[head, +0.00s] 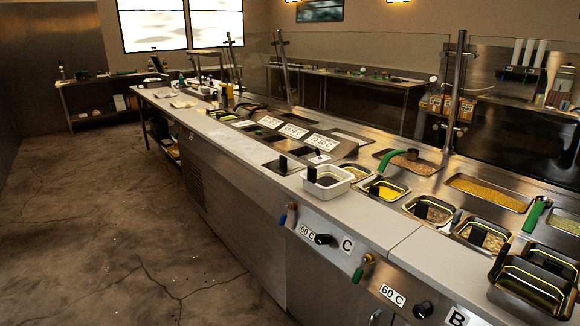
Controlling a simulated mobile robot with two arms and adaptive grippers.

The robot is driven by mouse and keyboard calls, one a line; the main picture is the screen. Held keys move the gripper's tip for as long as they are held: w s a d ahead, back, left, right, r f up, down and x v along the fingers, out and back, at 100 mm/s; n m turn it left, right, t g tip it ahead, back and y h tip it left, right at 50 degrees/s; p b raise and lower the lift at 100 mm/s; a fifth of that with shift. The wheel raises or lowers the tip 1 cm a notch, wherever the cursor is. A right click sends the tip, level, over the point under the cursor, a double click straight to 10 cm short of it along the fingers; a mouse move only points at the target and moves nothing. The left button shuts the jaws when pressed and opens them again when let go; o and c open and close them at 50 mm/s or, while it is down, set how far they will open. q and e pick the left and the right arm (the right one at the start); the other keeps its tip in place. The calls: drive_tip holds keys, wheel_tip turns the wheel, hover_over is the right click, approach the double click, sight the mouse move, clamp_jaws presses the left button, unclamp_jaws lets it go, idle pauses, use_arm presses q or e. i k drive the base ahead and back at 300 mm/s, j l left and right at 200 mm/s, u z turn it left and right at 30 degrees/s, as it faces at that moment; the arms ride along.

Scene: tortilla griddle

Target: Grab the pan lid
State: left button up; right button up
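Neither of my grippers shows in the head view. Several small pans are set into the long steel counter (232,160). A dark flat cover with an upright black handle (283,163) lies over one well near the counter's middle; it looks like a pan lid. Further right, an open pan with yellow food (385,190) and a pan with brownish food (431,211) each have a black upright piece at the rim. A black pan-like thing (532,283) with yellowish edges sits at the lower right; I cannot tell whether it has a lid.
A white square container (328,184) stands near the counter's front edge. Green-handled utensils (391,158) lie among the pans. A clear guard on steel posts (457,92) runs behind the wells. The floor (90,220) at left is clear.

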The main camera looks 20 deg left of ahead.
sight(284, 168)
drive_tip(key=i+j, duration=0.4)
drive_tip(key=i+j+z, duration=0.1)
drive_tip(key=i+j, duration=0.3)
drive_tip(key=j, duration=0.15)
drive_tip(key=i+j, duration=0.35)
drive_tip(key=j, duration=0.15)
drive_tip(key=l+z, duration=0.05)
